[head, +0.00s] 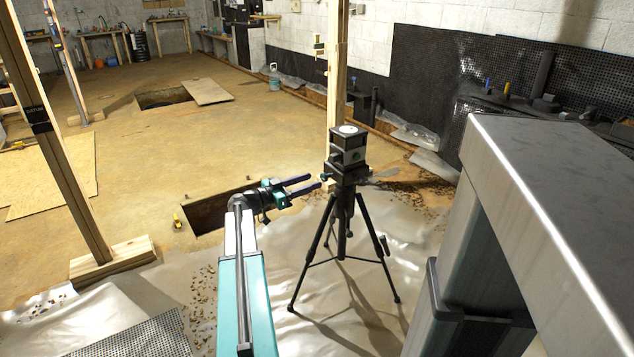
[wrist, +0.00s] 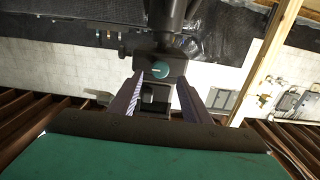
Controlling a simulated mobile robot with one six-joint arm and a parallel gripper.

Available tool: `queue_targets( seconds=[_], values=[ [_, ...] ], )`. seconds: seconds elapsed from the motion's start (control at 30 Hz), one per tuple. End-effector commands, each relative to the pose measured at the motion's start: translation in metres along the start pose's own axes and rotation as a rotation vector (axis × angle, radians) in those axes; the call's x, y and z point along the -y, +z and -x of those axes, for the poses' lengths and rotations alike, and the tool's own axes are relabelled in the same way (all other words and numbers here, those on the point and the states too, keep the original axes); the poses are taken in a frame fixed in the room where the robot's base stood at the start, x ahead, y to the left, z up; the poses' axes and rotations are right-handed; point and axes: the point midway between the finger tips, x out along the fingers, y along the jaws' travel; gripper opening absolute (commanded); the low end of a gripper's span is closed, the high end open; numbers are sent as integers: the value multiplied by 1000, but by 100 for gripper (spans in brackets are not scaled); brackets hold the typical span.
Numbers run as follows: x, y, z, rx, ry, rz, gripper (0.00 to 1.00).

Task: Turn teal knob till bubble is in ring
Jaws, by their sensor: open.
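A black levelling head (head: 348,165) stands on a black tripod (head: 343,225). A pale round vial (head: 348,130) is on its top; the bubble and ring are too small to make out. The teal knob (wrist: 161,69) is a round disc on a black block in the wrist view, and it shows small at the head's left side (head: 325,177). My gripper (head: 314,182) reaches in from the left, level with the knob. In the wrist view its open, empty jaws (wrist: 160,78) have the knob between their tips in the picture. I cannot tell whether they touch it.
A wooden post (head: 336,85) stands just behind the tripod. A floor pit (head: 205,212) lies below my arm. Plastic sheeting (head: 395,270) covers the floor around the tripod legs. Another wooden post (head: 70,170) stands at the left.

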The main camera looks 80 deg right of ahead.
Motion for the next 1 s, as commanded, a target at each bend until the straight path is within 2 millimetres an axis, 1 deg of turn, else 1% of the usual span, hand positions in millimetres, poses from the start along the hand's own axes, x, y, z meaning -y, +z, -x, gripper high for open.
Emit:
queue_targets(
  seconds=[0.03, 0.1, 0.3, 0.47, 0.7, 0.73, 0.77, 0.8, 0.93, 0.97, 1.0],
  values=[
    [0, 1, -9, 0, 3, 0, 44],
    [0, 1, -18, 0, 2, 0, 44],
    [0, 1, -36, 0, 2, 1, 44],
    [0, 0, -41, 0, 0, 1, 44],
    [0, 0, -41, 0, 0, 1, 44],
    [0, 0, -41, 0, 1, 1, 42],
    [0, 0, -41, 0, 1, 1, 37],
    [0, 0, -41, 0, 1, 1, 30],
    [-1, 0, -41, 0, 1, 1, 8],
    [-1, 0, -41, 0, 1, 1, 4],
    [-6, 0, -35, 0, 0, 1, 4]
  ],
)
